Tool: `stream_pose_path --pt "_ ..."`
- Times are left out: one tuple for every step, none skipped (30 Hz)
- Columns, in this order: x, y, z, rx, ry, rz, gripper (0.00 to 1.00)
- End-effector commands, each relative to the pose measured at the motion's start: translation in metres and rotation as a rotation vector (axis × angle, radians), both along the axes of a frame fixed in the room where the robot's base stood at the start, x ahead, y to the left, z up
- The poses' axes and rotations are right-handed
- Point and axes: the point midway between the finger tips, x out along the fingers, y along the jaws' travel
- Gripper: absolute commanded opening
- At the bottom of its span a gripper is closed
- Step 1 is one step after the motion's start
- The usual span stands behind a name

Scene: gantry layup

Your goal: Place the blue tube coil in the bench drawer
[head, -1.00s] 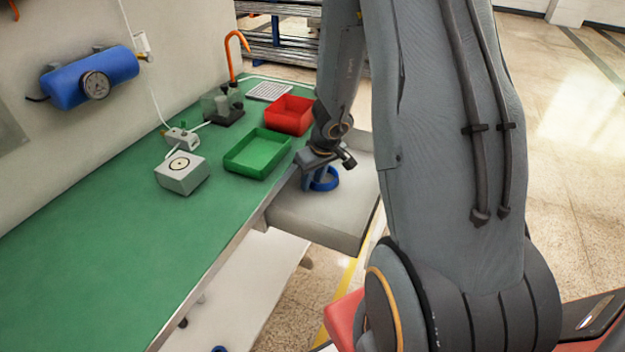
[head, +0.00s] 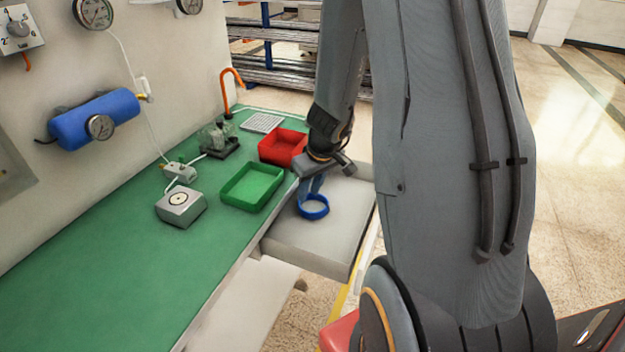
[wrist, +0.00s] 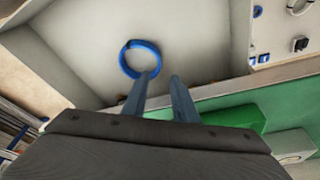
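The blue tube coil (head: 313,207) is a ring inside the pulled-out, light grey bench drawer (head: 290,238). It also shows in the wrist view (wrist: 141,59), against the drawer's pale floor (wrist: 190,50). My gripper (head: 311,190) points down over the drawer, just above the coil. In the wrist view its two blue-grey fingers (wrist: 164,76) stand apart with nothing between them. The left fingertip overlaps the coil's near edge in that view; I cannot tell whether it touches.
A green tray (head: 252,205) and a red tray (head: 283,158) stand on the green bench (head: 110,260) beside the drawer. A grey box (head: 180,207) sits farther left. A blue cylinder with a gauge (head: 95,120) is on the wall. The drawer floor around the coil is clear.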

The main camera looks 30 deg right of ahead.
Motion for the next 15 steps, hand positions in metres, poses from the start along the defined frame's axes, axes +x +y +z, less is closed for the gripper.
stream_pose_path --pt "-0.002 0.0 0.008 0.0 -0.001 0.001 0.26" --pt "-0.003 0.0 0.01 0.0 -0.001 0.0 0.26" --pt "-0.003 -0.001 0.013 0.0 -0.001 0.001 0.26" --pt "-0.004 -0.001 0.014 0.0 -0.001 0.0 0.26" --pt "-0.005 0.0 0.016 0.0 -0.001 -0.001 0.26" --pt "-0.005 0.001 0.018 0.002 0.0 0.002 0.26" --pt "-0.006 0.004 0.02 0.004 0.001 0.0 0.26" --pt "-0.007 0.008 0.023 0.008 0.002 0.001 0.26" --pt "-0.01 0.015 0.028 0.016 0.005 0.001 0.26" --pt "-0.013 0.023 0.031 0.023 0.011 0.001 0.26" --pt "-0.016 0.031 0.036 0.03 0.016 0.001 0.26" --pt "-0.023 0.043 0.044 0.041 0.025 -0.001 0.26" --pt "-0.029 0.053 0.049 0.049 0.037 -0.003 0.26" --pt "-0.036 0.063 0.055 0.056 0.047 -0.006 0.26" --pt "-0.046 0.076 0.063 0.062 0.066 -0.011 0.26"
